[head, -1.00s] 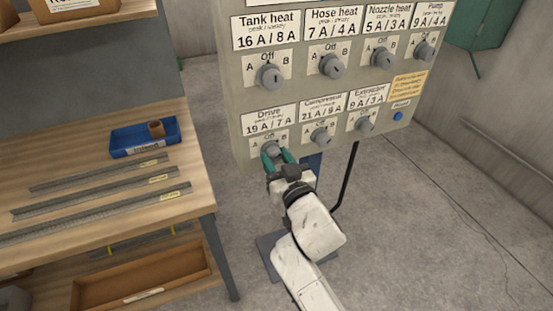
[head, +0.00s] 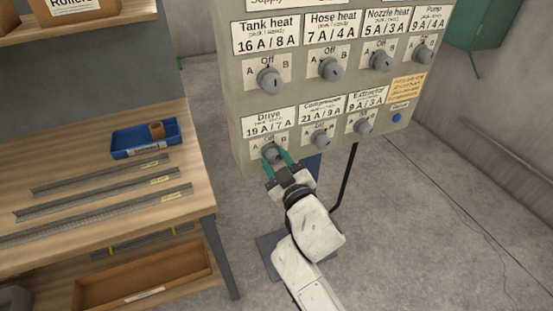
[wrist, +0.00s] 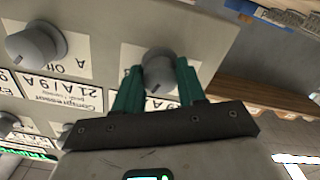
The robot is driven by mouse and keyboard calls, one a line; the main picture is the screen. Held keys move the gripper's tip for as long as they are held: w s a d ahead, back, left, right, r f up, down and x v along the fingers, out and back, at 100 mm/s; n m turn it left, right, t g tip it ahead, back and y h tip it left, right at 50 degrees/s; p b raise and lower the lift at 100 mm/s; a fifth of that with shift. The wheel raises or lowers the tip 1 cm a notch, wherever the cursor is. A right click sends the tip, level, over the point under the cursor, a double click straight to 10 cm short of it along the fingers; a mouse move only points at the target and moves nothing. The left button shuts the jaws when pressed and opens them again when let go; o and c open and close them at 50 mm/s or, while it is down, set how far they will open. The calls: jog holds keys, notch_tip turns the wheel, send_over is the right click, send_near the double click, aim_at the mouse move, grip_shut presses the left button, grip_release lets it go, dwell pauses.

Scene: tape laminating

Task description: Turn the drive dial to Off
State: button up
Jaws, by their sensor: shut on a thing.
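The drive dial (head: 271,153) is a grey round knob at the lower left of the grey control panel (head: 237,92), under the label "Drive 19 A / 7 A". Its plate carries A, Off and B marks. My gripper (head: 277,160) has its two green fingers on either side of the knob and is shut on it. In the wrist view the drive dial (wrist: 159,70) sits between the green fingertips (wrist: 158,80). The fingers partly cover its plate, and I cannot tell which mark the dial points to.
The compressor dial (head: 319,141) and extractor dial (head: 363,126) are to the right on the same row. Larger dials, such as tank heat (head: 270,80), are above. A wooden bench (head: 90,225) with a blue tray (head: 145,138) and metal strips stands at left.

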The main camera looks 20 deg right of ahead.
jog(key=shift+n+p, duration=0.45)
jog(key=shift+n, duration=1.45)
jog(key=o, duration=1.1)
jog(key=shift+c, duration=0.2)
jog(key=s, duration=1)
jog(key=shift+s, duration=0.4)
